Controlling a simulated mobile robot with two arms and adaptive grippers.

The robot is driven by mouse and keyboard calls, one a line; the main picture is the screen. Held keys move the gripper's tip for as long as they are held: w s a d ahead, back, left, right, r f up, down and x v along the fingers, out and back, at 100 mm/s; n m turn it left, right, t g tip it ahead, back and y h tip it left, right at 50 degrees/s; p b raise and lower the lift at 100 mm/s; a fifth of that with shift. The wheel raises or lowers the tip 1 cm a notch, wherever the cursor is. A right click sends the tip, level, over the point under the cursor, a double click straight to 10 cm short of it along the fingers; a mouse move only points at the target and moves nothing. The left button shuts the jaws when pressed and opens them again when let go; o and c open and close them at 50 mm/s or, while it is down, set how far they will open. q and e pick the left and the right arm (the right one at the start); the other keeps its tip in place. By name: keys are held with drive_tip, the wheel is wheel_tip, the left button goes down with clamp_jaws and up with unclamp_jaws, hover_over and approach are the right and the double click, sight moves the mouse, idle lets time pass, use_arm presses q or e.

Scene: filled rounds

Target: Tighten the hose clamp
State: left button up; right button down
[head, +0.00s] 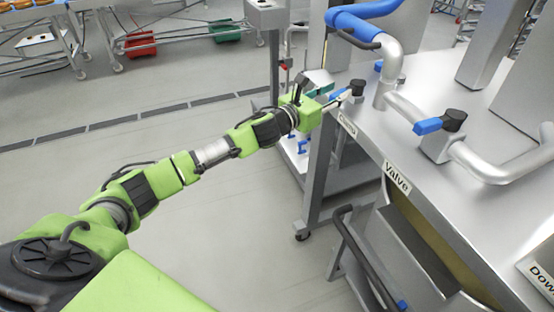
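My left gripper (338,98) is at the end of the green arm, at the left edge of the metal machine top. Its fingertips are right at a small blue handle (340,94) with a black knob (357,87), above a label (347,124) that seems to read "Clamp". The fingers overlap the handle, so I cannot tell whether they grip it. A blue hose (352,22) meets a bent metal pipe (391,62) just behind. My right gripper is not in view.
A second blue handle (428,126) with a black knob sits on a pipe near the "Valve" label (397,178). Metal columns (495,45) stand at the back right. A dark rail (360,255) runs along the machine's front.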

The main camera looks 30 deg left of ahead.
use_arm(q)
drive_tip(key=d+f+b+v, duration=0.1)
drive_tip(key=b+v, duration=0.3)
drive_tip(key=v, duration=0.9)
drive_tip(key=a+f+n+g+y+b, duration=0.1)
drive_tip(key=a+f+n, duration=0.3)
drive_tip(key=f, duration=0.7)
drive_tip(key=w+a+f+n+g+y+b, duration=0.1)
drive_tip(key=a+f+n+y, duration=0.2)
drive_tip(key=f+n, duration=0.5)
wheel_tip(320, 180, down, 4)
drive_tip(key=shift+w+a+r+y, duration=0.1)
drive_tip(key=shift+w+a+y, duration=0.2)
drive_tip(key=shift+a, duration=0.35)
